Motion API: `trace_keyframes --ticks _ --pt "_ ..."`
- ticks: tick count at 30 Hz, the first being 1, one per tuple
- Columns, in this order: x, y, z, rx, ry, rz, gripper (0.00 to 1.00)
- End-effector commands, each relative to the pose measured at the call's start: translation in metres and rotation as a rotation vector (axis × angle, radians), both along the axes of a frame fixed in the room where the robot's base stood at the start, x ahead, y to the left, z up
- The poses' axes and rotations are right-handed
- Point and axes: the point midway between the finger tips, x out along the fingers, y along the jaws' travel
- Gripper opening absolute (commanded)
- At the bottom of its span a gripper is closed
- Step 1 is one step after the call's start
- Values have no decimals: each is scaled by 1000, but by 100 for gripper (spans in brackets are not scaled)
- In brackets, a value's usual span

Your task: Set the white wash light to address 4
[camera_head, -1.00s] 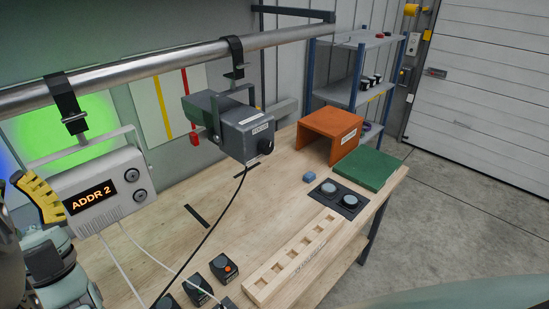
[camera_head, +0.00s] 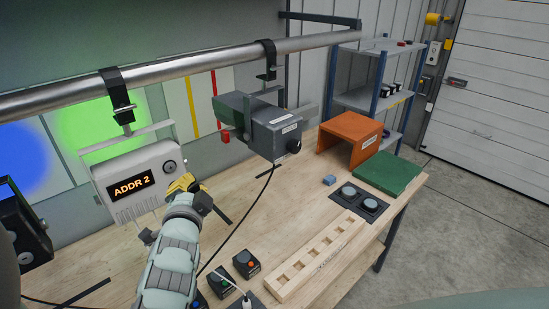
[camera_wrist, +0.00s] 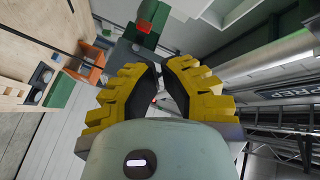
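The white wash light (camera_head: 140,180) hangs from the pipe by a black clamp. Its orange display (camera_head: 134,187) reads "ADDR 2". A dark round knob (camera_head: 169,165) shows at its upper right. Its lower right corner, where a second knob sat in the earlier view, is hidden by my gripper (camera_head: 187,184). My gripper is in front of that corner; whether it touches the light I cannot tell. In the wrist view, my yellow gripper fingers (camera_wrist: 162,72) lean close together with a narrow gap and nothing seen between them. The wash light is not recognisable there.
A grey fixture (camera_head: 262,125) hangs to the right on the same pipe (camera_head: 190,66). A black fixture (camera_head: 22,228) is at the left edge. The bench holds small button boxes (camera_head: 246,264), a slotted wooden rack (camera_head: 318,258), an orange box (camera_head: 350,138) and a green block (camera_head: 391,173).

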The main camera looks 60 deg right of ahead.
Motion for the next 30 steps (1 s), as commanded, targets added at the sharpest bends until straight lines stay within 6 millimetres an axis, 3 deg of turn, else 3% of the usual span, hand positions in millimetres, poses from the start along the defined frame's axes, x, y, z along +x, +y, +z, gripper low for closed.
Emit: trace_keyframes --ticks 7,19,25,30 --pt "-17 -9 -19 151 10 -15 0" --pt "-18 -9 -22 169 13 -13 0" --pt "-11 -11 -19 168 11 -13 0" --pt "7 -15 -16 168 11 -9 0"
